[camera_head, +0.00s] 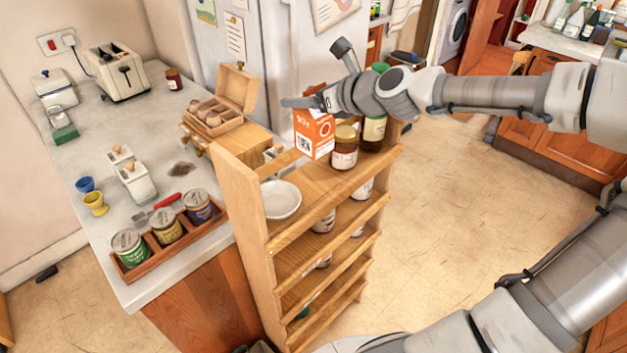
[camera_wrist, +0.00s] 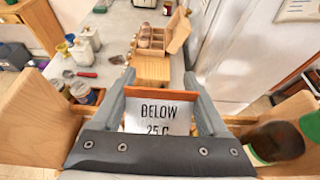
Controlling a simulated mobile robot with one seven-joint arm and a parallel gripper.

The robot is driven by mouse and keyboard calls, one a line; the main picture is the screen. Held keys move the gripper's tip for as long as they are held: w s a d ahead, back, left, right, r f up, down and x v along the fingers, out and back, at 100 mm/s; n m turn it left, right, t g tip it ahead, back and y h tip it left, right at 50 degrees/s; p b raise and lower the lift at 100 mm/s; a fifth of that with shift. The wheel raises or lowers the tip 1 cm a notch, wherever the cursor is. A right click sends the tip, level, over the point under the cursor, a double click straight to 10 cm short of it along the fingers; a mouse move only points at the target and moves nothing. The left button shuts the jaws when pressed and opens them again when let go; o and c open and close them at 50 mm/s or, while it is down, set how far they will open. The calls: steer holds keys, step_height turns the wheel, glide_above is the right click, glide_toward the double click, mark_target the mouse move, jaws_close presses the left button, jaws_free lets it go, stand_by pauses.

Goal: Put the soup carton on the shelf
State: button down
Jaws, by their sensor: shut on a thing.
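The soup carton (camera_head: 314,138) is a small orange and white box. The carton is just left of a brown jar (camera_head: 344,150). A white bowl (camera_head: 281,199) lies at the left of the same board.
A green-lidded jar (camera_head: 374,130) stands behind the brown jar; another view of a jar (camera_wrist: 275,142) is close at right of the wrist. The counter (camera_head: 100,190) at left holds a can tray (camera_head: 165,240), toaster (camera_head: 120,73) and egg box (camera_head: 215,115). Board between bowl and brown jar looks clear.

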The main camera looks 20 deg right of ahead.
mark_target(325, 138)
step_height(325, 138, down, 10)
steer(key=shift+r+b, duration=0.2)
steer(key=shift+b, duration=0.8)
steer(key=shift+f, duration=0.1)
jaws_free()
steer(key=shift+f, duration=0.1)
steer(key=shift+r, duration=0.2)
steer(key=p+v, duration=0.2)
steer(key=v, duration=1)
steer(key=shift+p, duration=0.3)
